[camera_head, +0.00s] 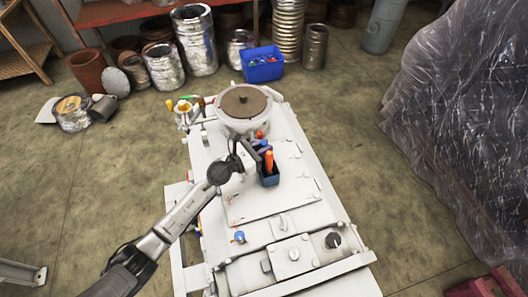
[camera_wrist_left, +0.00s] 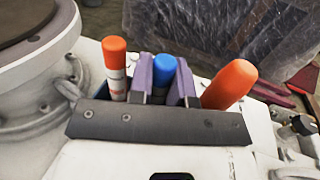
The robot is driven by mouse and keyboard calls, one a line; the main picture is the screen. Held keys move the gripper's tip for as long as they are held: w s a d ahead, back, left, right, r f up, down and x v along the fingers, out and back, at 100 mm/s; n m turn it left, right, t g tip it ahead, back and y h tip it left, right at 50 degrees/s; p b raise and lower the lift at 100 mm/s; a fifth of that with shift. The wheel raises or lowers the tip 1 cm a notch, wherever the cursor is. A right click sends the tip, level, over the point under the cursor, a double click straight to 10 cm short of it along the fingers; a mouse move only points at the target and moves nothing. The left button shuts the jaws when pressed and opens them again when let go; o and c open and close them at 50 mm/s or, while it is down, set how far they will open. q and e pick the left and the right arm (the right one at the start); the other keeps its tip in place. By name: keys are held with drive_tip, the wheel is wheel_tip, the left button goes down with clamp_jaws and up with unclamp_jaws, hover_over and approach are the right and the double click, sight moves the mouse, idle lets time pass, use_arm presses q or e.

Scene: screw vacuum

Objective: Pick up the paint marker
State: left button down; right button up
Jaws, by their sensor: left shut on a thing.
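A blue-capped marker (camera_wrist_left: 164,72) stands upright between the two purple fingers of my left gripper (camera_wrist_left: 164,85), which is shut on it. In the head view my left gripper (camera_head: 261,148) reaches in over a small dark blue holder (camera_head: 269,179), and the blue cap (camera_head: 264,142) shows between its fingers. A red-capped marker with a white label (camera_wrist_left: 115,68) stands just left of the fingers in the wrist view. My right gripper is not in view.
An orange handle (camera_wrist_left: 230,84) sticks up close to the right of the fingers. A round chamber with a brown lid (camera_head: 243,101) stands at the far end of the white machine (camera_head: 308,185). A blue bin (camera_head: 262,72) lies beyond. Plastic sheeting (camera_head: 465,120) is at the right.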

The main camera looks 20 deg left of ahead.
use_arm(q)
wheel_tip(320, 180, up, 10)
drive_tip(key=p, duration=0.6)
drive_tip(key=shift+p, duration=0.3)
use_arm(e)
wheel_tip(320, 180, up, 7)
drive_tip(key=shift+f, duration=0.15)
